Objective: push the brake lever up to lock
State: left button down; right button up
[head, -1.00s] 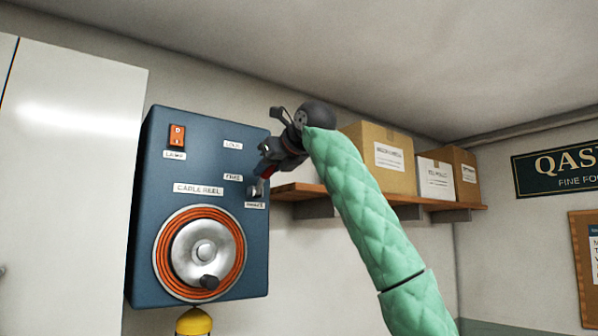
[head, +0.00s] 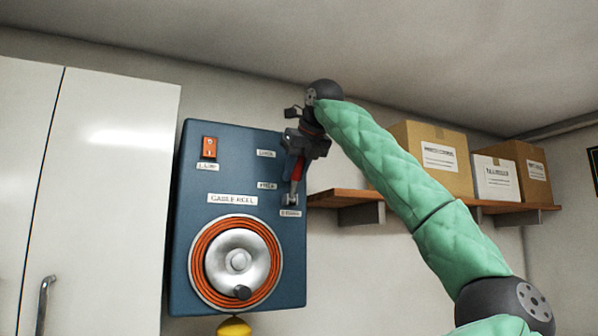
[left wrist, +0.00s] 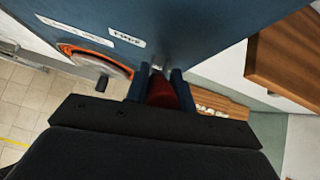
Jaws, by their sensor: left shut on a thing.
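The brake lever's red handle (head: 297,168) rises, leaning slightly right, from its grey mount (head: 290,199) on the right side of the blue cable reel panel (head: 190,180). Its upper end is at the "LOCK" label's (head: 266,153) side, above the "FREE" label (head: 267,185). My left gripper (head: 299,152) is shut on the handle from above and hides its top. In the left wrist view the red handle (left wrist: 162,92) sits between the two fingers (left wrist: 158,84), with a bit of grey shaft beyond. My right gripper is not in view.
The reel (head: 237,262) with orange cable and a crank knob is low on the panel; a red lamp switch (head: 209,147) is top left. A wooden shelf (head: 400,200) with cardboard boxes (head: 435,160) is close on the right. A white cabinet (head: 100,190) stands left.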

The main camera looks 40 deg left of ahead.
pick_arm(q)
jog(key=shift+r, duration=0.2)
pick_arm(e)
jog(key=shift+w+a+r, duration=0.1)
pick_arm(q)
jog(key=c, duration=1.2)
grip_release()
jog(key=shift+w, duration=0.1)
jog(key=shift+a+f, duration=0.1)
jog(key=shift+f, duration=0.05)
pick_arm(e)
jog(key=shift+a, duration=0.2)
pick_arm(q)
jog(key=shift+d+r+b, duration=0.2)
jog(key=shift+d+b, duration=0.1)
jog(key=shift+b, duration=0.1)
jog(key=shift+b+v, duration=1.5)
jog(key=shift+v, duration=2.05)
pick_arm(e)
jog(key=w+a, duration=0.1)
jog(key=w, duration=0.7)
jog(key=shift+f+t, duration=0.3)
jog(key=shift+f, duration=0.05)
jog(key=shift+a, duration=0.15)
